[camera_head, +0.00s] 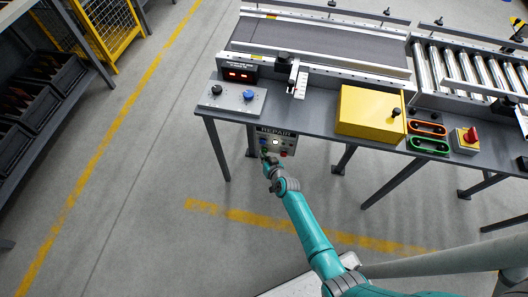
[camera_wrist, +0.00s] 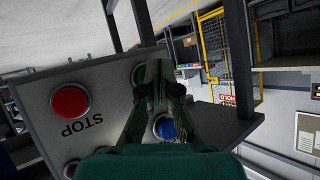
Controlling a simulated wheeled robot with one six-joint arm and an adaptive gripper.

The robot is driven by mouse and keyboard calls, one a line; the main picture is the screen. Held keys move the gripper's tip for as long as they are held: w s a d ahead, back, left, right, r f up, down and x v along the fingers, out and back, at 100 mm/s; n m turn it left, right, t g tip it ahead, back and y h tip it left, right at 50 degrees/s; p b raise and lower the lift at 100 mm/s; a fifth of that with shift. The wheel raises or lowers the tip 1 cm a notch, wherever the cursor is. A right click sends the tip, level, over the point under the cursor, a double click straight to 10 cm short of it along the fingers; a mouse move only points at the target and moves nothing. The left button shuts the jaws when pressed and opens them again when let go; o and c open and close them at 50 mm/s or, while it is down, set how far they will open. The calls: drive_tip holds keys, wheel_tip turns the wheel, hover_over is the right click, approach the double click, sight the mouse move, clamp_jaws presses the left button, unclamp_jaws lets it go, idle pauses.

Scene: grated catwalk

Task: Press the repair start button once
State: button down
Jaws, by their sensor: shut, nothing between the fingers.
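The grey panel marked REPAIR (camera_head: 277,131) hangs under the front edge of the workbench. In the wrist view the panel (camera_wrist: 100,125) is tilted, with a large red button (camera_wrist: 71,101) labelled STOP upside down. A green button (camera_wrist: 139,74) is partly hidden by my fingers, and no label for it is readable. A blue button (camera_wrist: 164,127) shows between the finger links. My gripper (camera_wrist: 158,88) is shut and empty, its tips close to the green button; I cannot tell if they touch. In the head view my gripper (camera_head: 267,158) covers the panel's lower left.
On the bench are a control box (camera_head: 231,98) with a black and a blue knob, a red digital display (camera_head: 239,75), a yellow box (camera_head: 369,112) and a red mushroom button (camera_head: 470,135). Bench legs (camera_head: 216,150) stand near the panel.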

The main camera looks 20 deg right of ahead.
drive_tip(key=shift+w+d, duration=0.35)
drive_tip(key=shift+w, duration=0.1)
idle(0.9)
drive_tip(key=shift+s+a, duration=0.7)
drive_tip(key=shift+s, duration=0.25)
drive_tip(key=shift+s+a, duration=0.75)
drive_tip(key=shift+s, duration=0.3)
drive_tip(key=shift+s+a, duration=0.75)
drive_tip(key=shift+s, duration=0.25)
drive_tip(key=shift+s, duration=0.1)
